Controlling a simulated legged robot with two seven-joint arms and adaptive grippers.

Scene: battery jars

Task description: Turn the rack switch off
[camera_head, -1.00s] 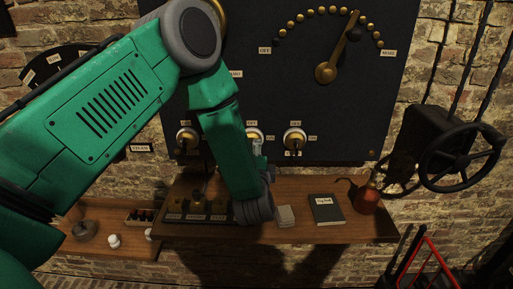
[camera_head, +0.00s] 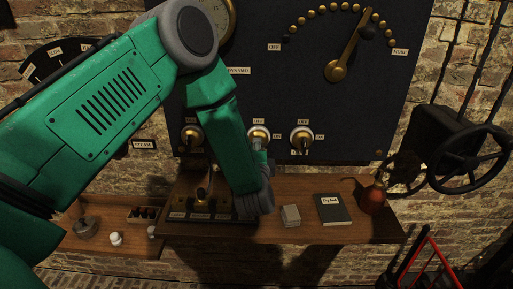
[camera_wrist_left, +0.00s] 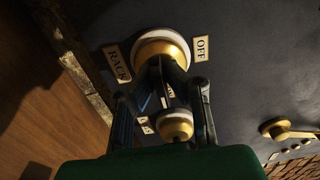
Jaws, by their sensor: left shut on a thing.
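The rack switch (camera_wrist_left: 160,45) is a round brass switch with a white ring on the dark panel. In the left wrist view a RACK label (camera_wrist_left: 117,62) is on its left and an OFF label (camera_wrist_left: 201,48) on its right. It also shows as the middle switch of the row in the head view (camera_head: 258,133). My left gripper (camera_wrist_left: 166,72) has its fingers closed in front of the rack switch, shut on its handle. The fingers hide the handle, so its direction cannot be told. The gripper is small in the head view (camera_head: 261,152). My right gripper is not in view.
Similar switches stand on either side, left (camera_head: 190,136) and right (camera_head: 302,138). A large brass dial arm (camera_head: 352,48) is above. The wooden shelf (camera_head: 280,232) below holds a dark book (camera_head: 332,208) and a reddish flask (camera_head: 373,198). A handwheel (camera_head: 472,158) is at right.

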